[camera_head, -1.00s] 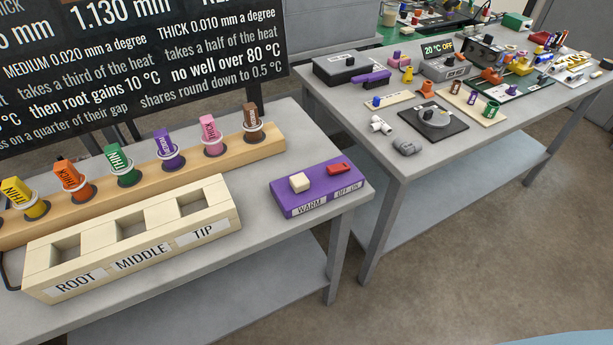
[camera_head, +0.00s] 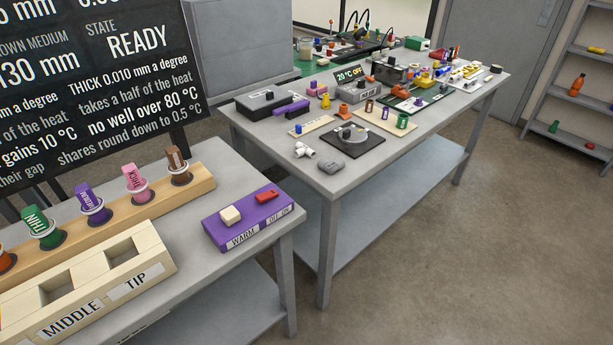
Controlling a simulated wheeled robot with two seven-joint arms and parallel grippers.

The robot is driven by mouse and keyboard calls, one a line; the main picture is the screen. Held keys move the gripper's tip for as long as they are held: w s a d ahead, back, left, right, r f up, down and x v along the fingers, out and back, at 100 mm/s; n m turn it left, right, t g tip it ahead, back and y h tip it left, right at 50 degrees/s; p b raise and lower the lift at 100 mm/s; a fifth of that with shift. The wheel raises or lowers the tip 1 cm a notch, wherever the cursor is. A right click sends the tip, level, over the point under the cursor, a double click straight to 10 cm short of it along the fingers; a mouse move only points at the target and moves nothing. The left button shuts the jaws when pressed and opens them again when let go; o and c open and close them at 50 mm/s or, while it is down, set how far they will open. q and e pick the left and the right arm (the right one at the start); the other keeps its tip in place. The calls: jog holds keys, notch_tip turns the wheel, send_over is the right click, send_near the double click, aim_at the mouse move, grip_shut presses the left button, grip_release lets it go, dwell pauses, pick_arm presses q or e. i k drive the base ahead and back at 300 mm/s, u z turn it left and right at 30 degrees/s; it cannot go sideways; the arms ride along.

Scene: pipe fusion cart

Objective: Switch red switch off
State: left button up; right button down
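The red switch (camera_head: 267,196) is a small red rocker on the right part of a purple box (camera_head: 248,219). The box's front carries the labels WARM under a cream button (camera_head: 230,215) and OFF, ON under the red switch. The box sits at the right end of the near grey table (camera_head: 222,271). The rocker's exact position is too small to tell.
Left of the box stand a cream block (camera_head: 152,250) with wells and a wooden rack (camera_head: 204,187) of colored labelled pieces. A second table (camera_head: 341,179), crowded with devices, stands behind to the right. A black board (camera_head: 97,80) stands behind the rack.

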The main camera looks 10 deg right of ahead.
aim_at(263, 197)
jog(key=z, duration=0.2)
jog(key=i, duration=0.85)
jog(key=u, duration=0.2)
